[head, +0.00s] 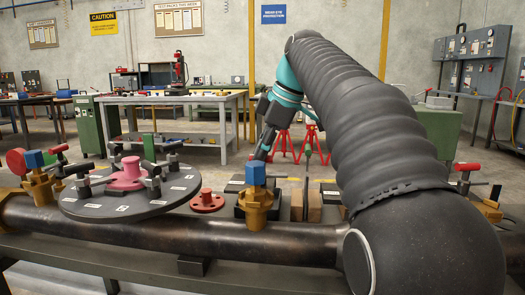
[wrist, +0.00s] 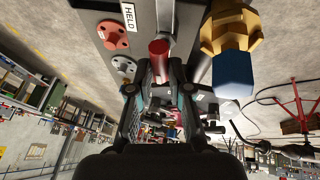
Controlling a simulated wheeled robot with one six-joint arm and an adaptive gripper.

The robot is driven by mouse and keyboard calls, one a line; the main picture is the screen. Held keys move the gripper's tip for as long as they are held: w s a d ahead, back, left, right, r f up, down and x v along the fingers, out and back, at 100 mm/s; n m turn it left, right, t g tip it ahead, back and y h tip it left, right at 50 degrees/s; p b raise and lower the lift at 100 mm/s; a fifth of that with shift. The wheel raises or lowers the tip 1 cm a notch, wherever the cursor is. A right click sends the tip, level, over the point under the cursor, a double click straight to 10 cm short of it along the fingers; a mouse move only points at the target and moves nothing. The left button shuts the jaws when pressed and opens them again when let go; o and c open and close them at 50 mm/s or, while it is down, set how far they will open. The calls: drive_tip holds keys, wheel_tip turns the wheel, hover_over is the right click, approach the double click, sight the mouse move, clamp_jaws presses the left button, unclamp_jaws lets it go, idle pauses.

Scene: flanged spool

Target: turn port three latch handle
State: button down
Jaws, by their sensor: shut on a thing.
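A round dark plate (head: 120,201) with small white labels and several dark latch handles sits at left in the head view, around a pink hub (head: 129,173). The label numbers are too small to read, so I cannot tell which port is three. My gripper (head: 260,158) points down to the right of this plate, partly hidden behind a blue-capped brass valve. In the wrist view my gripper (wrist: 160,65) has its fingers closed on a red cylinder (wrist: 159,47), above a dark surface labelled HELD (wrist: 129,16).
The blue-capped brass valve (head: 256,196) stands on a thick pipe (head: 230,236) along the front, and shows close beside my gripper in the wrist view (wrist: 233,70). A red flanged piece (head: 207,202) lies between plate and valve. Another blue-capped valve (head: 36,178) stands far left.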

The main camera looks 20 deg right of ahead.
drive_tip(key=shift+r+n+p, duration=0.1)
drive_tip(key=shift+n+p, duration=0.2)
drive_tip(key=shift+p, duration=0.2)
drive_tip(key=shift+n, duration=0.4)
drive_tip(key=c, duration=1.1)
unclamp_jaws()
drive_tip(key=v, duration=0.7)
drive_tip(key=shift+d, duration=0.2)
drive_tip(key=shift+r, duration=0.1)
